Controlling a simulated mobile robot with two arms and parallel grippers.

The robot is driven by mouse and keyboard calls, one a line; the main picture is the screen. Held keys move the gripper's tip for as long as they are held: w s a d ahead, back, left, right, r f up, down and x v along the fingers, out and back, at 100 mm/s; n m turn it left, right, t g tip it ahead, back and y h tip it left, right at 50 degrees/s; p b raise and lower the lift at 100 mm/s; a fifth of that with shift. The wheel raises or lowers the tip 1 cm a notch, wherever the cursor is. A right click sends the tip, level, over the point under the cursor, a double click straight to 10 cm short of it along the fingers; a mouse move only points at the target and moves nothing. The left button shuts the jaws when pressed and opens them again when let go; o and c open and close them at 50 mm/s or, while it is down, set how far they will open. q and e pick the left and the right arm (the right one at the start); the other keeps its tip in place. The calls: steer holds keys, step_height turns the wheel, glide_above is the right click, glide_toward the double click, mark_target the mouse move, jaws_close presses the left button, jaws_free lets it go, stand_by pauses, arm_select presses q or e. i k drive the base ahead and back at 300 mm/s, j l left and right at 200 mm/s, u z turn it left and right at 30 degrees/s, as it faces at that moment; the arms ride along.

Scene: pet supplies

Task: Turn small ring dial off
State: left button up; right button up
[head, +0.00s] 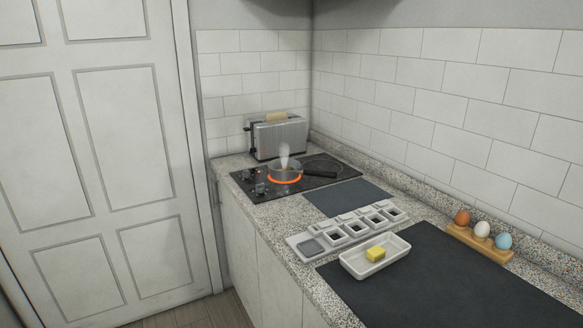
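A black cooktop (324,182) is set in the speckled counter near the corner. White steam rises from the pot. Small dials (260,188) sit at the cooktop's left front edge. They are too small to tell which one is for the small ring or how each is turned. Neither of my grippers is in view.
A toaster (280,138) with bread stands behind the cooktop. Nearer are a dark mat (348,197), a row of white containers (322,247), a white dish (350,262) with a yellow block (376,254), and an egg holder (480,241). A white door (110,150) is left; floor before it is clear.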

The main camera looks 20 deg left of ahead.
mark_target(246, 174)
steer(key=i+j+z, duration=0.15)
steer(key=j+z, duration=0.15)
steer(key=j, duration=0.15)
steer(key=i+j+z, duration=0.1)
steer(key=j+z, duration=0.2)
steer(key=j, duration=0.15)
steer(key=j+z, duration=0.3)
steer(key=j, duration=0.2)
steer(key=i, duration=0.05)
